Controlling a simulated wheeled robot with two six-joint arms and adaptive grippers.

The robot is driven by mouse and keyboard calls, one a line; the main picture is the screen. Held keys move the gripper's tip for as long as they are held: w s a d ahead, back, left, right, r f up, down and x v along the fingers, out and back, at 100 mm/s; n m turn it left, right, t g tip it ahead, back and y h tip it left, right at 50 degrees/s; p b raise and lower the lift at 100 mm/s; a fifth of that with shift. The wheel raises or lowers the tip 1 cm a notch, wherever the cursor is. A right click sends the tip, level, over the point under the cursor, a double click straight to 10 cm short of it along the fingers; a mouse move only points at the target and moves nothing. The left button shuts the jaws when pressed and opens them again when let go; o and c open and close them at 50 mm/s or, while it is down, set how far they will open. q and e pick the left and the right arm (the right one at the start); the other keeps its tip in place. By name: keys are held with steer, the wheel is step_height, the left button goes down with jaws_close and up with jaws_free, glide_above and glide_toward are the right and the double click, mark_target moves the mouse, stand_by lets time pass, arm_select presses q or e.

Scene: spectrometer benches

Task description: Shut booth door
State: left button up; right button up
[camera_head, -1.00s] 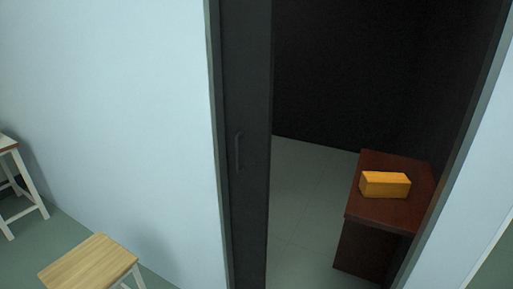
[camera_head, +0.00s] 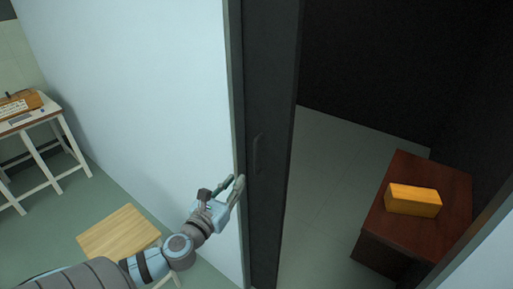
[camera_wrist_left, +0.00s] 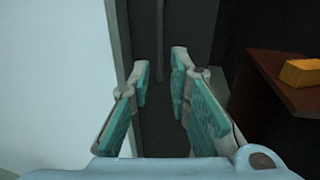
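The booth door (camera_head: 267,90) is a dark sliding panel at the left side of the doorway. It is mostly open, and the dark booth interior shows to its right. Its slim vertical handle (camera_head: 257,153) is on the panel face; in the left wrist view the handle (camera_wrist_left: 187,50) shows beyond the fingers. My left gripper (camera_head: 236,182) is in front of the wall's edge, left of and a little below the handle. Its fingers (camera_wrist_left: 163,68) are spread with nothing between them, apart from the handle. My right gripper is not in view.
A white-legged table (camera_head: 42,118) with a wooden instrument is at the far left. Inside the booth, a dark red cabinet (camera_head: 405,235) carries an orange block (camera_head: 413,200). The pale wall (camera_head: 150,90) borders the doorway.

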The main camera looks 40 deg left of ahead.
mark_target(255, 156)
arm_select(q)
steer(key=p+x, duration=0.1)
steer(key=x, duration=1.3)
steer(key=shift+p, duration=0.4)
jaws_close()
